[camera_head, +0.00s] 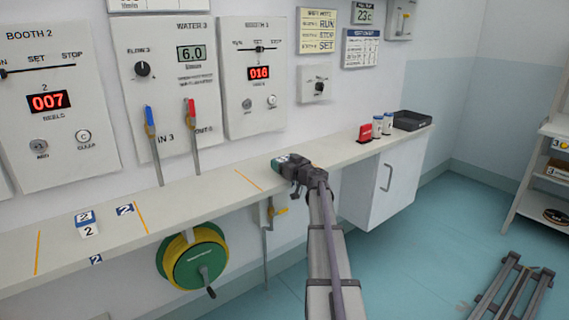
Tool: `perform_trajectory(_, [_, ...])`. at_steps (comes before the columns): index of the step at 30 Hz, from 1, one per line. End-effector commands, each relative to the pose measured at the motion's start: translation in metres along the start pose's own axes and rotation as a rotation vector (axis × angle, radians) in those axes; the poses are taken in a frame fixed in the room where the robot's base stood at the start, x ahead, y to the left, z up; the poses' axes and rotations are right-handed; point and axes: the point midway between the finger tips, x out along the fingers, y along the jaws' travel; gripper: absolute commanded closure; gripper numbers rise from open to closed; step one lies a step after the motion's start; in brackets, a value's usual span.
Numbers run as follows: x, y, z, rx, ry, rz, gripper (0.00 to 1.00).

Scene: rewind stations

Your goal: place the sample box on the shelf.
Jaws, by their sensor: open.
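A small white box with a blue top and the number 2 (87,226) sits on the long wall ledge (185,192) at the left, between two orange lines; it may be the sample box. A shelf rack (543,135) stands at the right edge, partly cut off, with items on its levels. My gripper (285,168) is over the ledge near its middle, well right of the numbered box. It is open; a teal and white part shows at its end. My arm hides part of the ledge's front edge.
A red block (365,133), two small blue-capped bottles (377,127) and a dark tray (411,121) stand at the ledge's right end. A green and yellow reel (193,258) hangs below the ledge. A folded dark frame (512,290) lies on the floor. Ledge left of my gripper is mostly clear.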

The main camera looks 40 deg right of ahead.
Motion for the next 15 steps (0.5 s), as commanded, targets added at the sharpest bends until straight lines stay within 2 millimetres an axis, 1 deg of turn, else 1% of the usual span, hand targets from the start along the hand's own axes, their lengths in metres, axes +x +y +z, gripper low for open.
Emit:
perform_trajectory(5, [-0.042,-0.002,0.0,0.0,0.0,0.003,0.22])
perform_trajectory(6, [-0.054,-0.002,0.0,0.0,0.0,0.004,0.22])
perform_trajectory(9, [-0.081,-0.002,0.0,0.0,0.0,0.003,0.22])
perform_trajectory(12, [-0.102,-0.002,0.0,0.0,0.0,0.002,0.22])
perform_trajectory(15, [-0.115,-0.001,0.0,0.0,0.0,0.002,0.22])
